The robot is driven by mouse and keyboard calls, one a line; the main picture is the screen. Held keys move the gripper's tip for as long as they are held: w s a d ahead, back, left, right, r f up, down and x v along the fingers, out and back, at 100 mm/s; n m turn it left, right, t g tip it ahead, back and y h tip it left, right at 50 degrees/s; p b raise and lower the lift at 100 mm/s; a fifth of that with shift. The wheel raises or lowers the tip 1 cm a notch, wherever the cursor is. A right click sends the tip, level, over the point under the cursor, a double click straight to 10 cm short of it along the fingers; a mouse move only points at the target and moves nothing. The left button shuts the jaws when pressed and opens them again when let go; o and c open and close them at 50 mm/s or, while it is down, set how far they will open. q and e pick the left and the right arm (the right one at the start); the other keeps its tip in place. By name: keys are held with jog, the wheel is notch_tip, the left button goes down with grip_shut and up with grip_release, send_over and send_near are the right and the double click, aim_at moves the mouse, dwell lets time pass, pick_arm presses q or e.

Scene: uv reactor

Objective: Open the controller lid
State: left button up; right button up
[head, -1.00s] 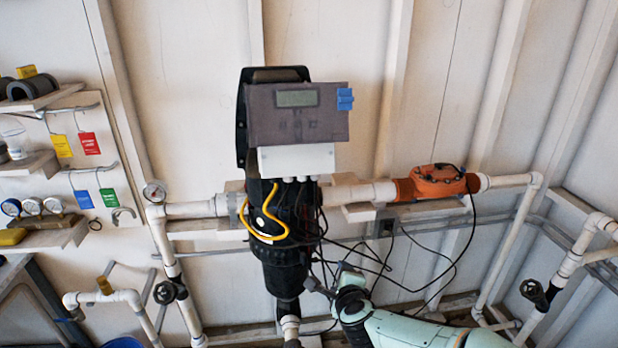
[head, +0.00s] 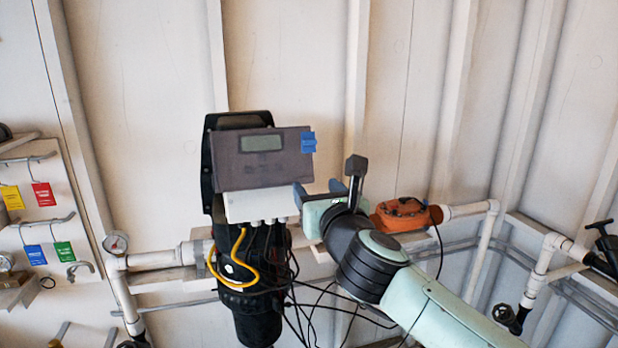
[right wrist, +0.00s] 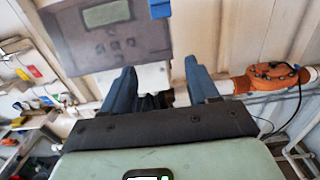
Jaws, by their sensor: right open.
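The controller (head: 228,165) is a dark purple-grey box with a display, mounted on top of the black reactor body (head: 250,285). Its lid looks shut. A blue tab (head: 308,142) sits on its right edge; part of it also shows at the top of the right wrist view (right wrist: 160,8). A pale lower section (head: 260,205) is below the dark face. My right gripper (head: 327,190) is open and empty, just below and right of the controller. In the right wrist view its two blue fingers (right wrist: 160,85) are spread below the controller. My left gripper is not in view.
White pipes (head: 160,258) run along the wall on both sides of the reactor. An orange valve unit (head: 402,214) is right of my right gripper. A yellow cable (head: 222,272) and black cables hang around the reactor body. Coloured tags (head: 43,194) hang at the left.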

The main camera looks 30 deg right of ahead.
aim_at(307, 177)
jog(key=p+x, duration=0.1)
jog(key=x, duration=0.4)
jog(key=shift+w, duration=0.2)
grip_shut()
